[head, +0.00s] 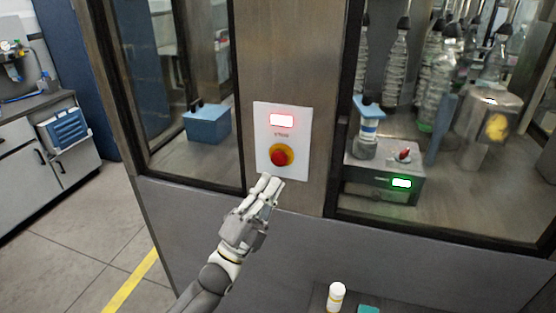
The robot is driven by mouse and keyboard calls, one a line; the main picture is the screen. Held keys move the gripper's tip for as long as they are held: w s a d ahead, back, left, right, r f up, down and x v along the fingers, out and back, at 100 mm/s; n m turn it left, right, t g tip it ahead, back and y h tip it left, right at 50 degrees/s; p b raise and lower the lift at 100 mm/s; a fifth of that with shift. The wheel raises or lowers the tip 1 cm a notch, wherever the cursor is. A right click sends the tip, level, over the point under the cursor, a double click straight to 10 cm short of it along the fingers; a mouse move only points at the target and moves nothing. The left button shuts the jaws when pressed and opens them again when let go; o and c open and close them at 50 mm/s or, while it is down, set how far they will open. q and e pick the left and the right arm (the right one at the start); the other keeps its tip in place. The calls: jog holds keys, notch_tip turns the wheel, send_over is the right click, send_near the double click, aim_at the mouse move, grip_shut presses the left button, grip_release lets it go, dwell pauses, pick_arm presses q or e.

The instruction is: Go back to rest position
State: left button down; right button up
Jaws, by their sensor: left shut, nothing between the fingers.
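My left gripper (268,187) is shut and empty. It is raised in front of the machine, just below a white control panel (262,138). The panel carries a red mushroom button (280,156) on a yellow ring and a lit red indicator (282,120) above it. The fingertips overlap the panel's lower edge in the picture; I cannot tell whether they touch it. My right gripper is not in view.
Behind glass on the right stand several clear bottles (396,65) and a grey device (382,180) with a green display. A blue box (207,123) sits behind the left window. A white bottle (335,296) stands at the bottom. Open floor (60,245) lies left.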

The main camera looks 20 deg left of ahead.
pick_arm(q)
notch_tip(320, 180, down, 22)
jog(key=w+a+r+n+g+y, duration=0.1)
jog(key=w+a+n+g+y, duration=0.1)
jog(key=w+n+g+y, duration=0.25)
jog(key=s+a+f+n+g+y, duration=0.25)
jog(key=s+f, duration=0.35)
jog(key=f, duration=0.6)
jog(key=s+a+f+n+g+y, duration=0.15)
jog(key=s+f+n+g, duration=0.3)
jog(key=f, duration=0.85)
jog(key=s+f+n+g+y, duration=0.25)
jog(key=s+f+g, duration=0.25)
jog(key=s+f, duration=1.3)
jog(key=s+f+n+g, duration=0.2)
jog(key=s+f+g, duration=0.1)
jog(key=s, duration=0.9)
jog(key=s+a+f+n+g, duration=0.1)
jog(key=s+f+n+g, duration=0.1)
jog(key=s, duration=1)
jog(key=shift+s+f+g, duration=0.35)
jog(key=shift+f+g, duration=0.3)
jog(key=shift+f, duration=0.2)
jog(key=shift+a, duration=0.1)
